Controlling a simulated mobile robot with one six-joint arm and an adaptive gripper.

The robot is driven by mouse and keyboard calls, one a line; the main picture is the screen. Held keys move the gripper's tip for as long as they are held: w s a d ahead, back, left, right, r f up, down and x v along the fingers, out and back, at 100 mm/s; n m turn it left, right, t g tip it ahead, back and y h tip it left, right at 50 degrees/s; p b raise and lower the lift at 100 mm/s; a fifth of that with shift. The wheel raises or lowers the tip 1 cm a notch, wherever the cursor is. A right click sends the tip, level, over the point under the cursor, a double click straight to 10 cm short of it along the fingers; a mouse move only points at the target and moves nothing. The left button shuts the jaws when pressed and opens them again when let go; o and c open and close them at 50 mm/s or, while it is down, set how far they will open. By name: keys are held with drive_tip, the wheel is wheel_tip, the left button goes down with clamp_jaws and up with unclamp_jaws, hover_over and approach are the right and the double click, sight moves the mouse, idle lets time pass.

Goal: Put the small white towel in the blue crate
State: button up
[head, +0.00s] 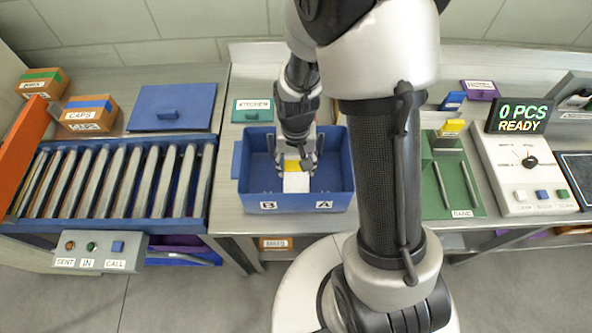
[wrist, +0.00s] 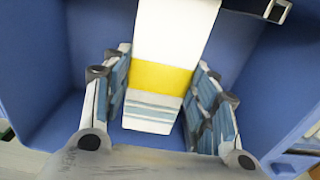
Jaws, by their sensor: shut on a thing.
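The small white towel (head: 296,183) is folded, with a yellow band around it and pale blue-grey stripes at one end. It also shows large in the wrist view (wrist: 176,30), between the two fingers. My gripper (head: 297,170) reaches down inside the blue crate (head: 335,200) and is shut on the towel, one finger on each side. In the wrist view the crate's blue walls (wrist: 40,110) surround the towel and my gripper (wrist: 165,75). I cannot tell whether the towel touches the crate's floor. The crate bears labels B and A on its front.
A roller conveyor (head: 115,180) lies left of the crate, with a blue lid (head: 172,107) behind it. A green labelled lid (head: 252,110) lies behind the crate. A green fixture (head: 450,190) and a control box (head: 525,175) stand to the right.

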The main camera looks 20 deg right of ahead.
drive_tip(key=shift+f+b, duration=0.4)
drive_tip(key=shift+f, duration=1.35)
drive_tip(key=shift+f, duration=0.2)
drive_tip(key=o, duration=1.2)
wheel_tip(320, 180, up, 13)
drive_tip(key=p, duration=0.3)
drive_tip(key=shift+f, duration=0.15)
wheel_tip(320, 180, up, 11)
drive_tip(key=n+t, duration=0.1)
drive_tip(key=t, duration=0.1)
hover_over(296, 166)
drive_tip(key=s, duration=0.4)
drive_tip(key=s+r+n+t, duration=0.1)
drive_tip(key=s+r, duration=0.5)
drive_tip(key=s, duration=0.1)
drive_tip(key=s+r+n+t, duration=0.1)
drive_tip(key=s+r, duration=0.2)
drive_tip(key=s, duration=0.1)
drive_tip(key=shift+n+t, duration=0.3)
